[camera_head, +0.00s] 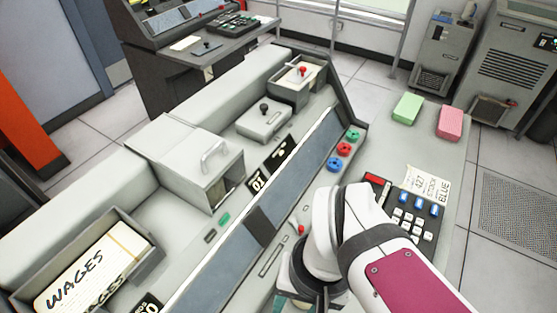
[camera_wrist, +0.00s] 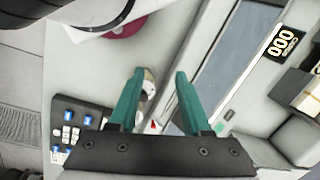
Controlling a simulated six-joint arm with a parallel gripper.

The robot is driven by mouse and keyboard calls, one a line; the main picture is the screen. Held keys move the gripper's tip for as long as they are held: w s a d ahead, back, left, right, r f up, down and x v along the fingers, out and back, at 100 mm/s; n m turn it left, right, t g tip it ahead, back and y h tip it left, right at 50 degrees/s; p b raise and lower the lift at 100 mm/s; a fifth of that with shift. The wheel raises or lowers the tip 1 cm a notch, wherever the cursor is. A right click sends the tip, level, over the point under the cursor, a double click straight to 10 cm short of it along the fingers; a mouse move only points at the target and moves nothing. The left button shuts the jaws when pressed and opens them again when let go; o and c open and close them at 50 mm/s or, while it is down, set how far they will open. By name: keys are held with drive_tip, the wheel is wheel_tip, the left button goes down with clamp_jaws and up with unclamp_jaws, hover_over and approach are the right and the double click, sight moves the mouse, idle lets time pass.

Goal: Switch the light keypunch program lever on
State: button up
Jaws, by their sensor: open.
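The light keypunch (camera_head: 255,225) fills the middle of the head view. A small red-tipped lever (camera_head: 300,230) stands on its front panel, beside a slot; I cannot tell whether it is on or off. My gripper (camera_head: 308,298) is near this lever, toward the viewer, and mostly hidden by my white arm. In the wrist view my gripper (camera_wrist: 157,72) is open, with two teal fingers apart over the pale panel. A small red tip (camera_wrist: 153,125) shows between the fingers, near their base, with a pale rounded part above it. I cannot tell whether a finger touches the lever.
A black-knobbed lever (camera_head: 264,107) and a red-knobbed one (camera_head: 303,71) stand farther back. Red, blue and green knobs (camera_head: 343,150) line the panel. A keypad (camera_head: 412,213) lies right of my arm. Green (camera_head: 407,107) and pink (camera_head: 450,122) card stacks sit at the right.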

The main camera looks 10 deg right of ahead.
drive_tip(key=w+n+h, duration=0.1)
drive_tip(key=w+n, duration=0.2)
drive_tip(key=w+d+n+h, duration=0.1)
drive_tip(key=w+n, duration=0.2)
drive_tip(key=w, duration=0.1)
drive_tip(key=w+d+n+g+h, duration=0.1)
drive_tip(key=w+n, duration=0.2)
drive_tip(key=w, duration=0.1)
drive_tip(key=shift+r+n, duration=0.1)
drive_tip(key=shift+n, duration=0.3)
clamp_jaws()
drive_tip(key=w+f+n+h, duration=0.2)
drive_tip(key=w+f+n, duration=0.2)
drive_tip(key=w+n, duration=0.6)
drive_tip(key=shift+w+a+f+h, duration=0.3)
drive_tip(key=shift+w+a+h, duration=0.1)
drive_tip(key=shift+w, duration=0.35)
approach(297, 224)
drive_tip(key=s+f, duration=0.2)
drive_tip(key=f, duration=0.1)
drive_tip(key=s+f, duration=0.1)
drive_tip(key=shift+s+d+f, duration=0.1)
drive_tip(key=shift+d+f, duration=0.15)
drive_tip(key=shift+s+d+n+t, duration=0.15)
drive_tip(key=shift+n+t, duration=0.25)
drive_tip(key=shift+n, duration=0.5)
